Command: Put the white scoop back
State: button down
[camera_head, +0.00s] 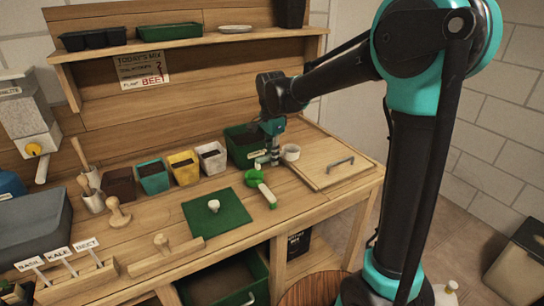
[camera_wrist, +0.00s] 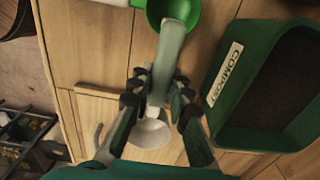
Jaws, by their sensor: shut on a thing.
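The white scoop (camera_head: 291,153) is in my gripper (camera_head: 268,160), beside the dark green compost bin (camera_head: 238,150). In the wrist view my gripper (camera_wrist: 157,98) is shut on the scoop's pale handle (camera_wrist: 168,62), and the round white bowl (camera_wrist: 150,133) shows beyond the fingers, partly hidden by them. The handle's far end overlaps a green scoop (camera_wrist: 187,10) in that view. I cannot tell how far the white scoop is above the bench.
The green scoop (camera_head: 254,178) lies on the bench in front of my gripper. A wooden lid (camera_head: 325,172) with a grey handle is at the right. Several small pots, including a yellow one (camera_head: 183,168), stand left of the bin.

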jog(key=shift+f, duration=0.6)
jog(key=c, duration=1.4)
grip_release()
jog(key=shift+c, duration=0.2)
notch_tip(320, 180, up, 13)
jog(key=shift+r, duration=0.15)
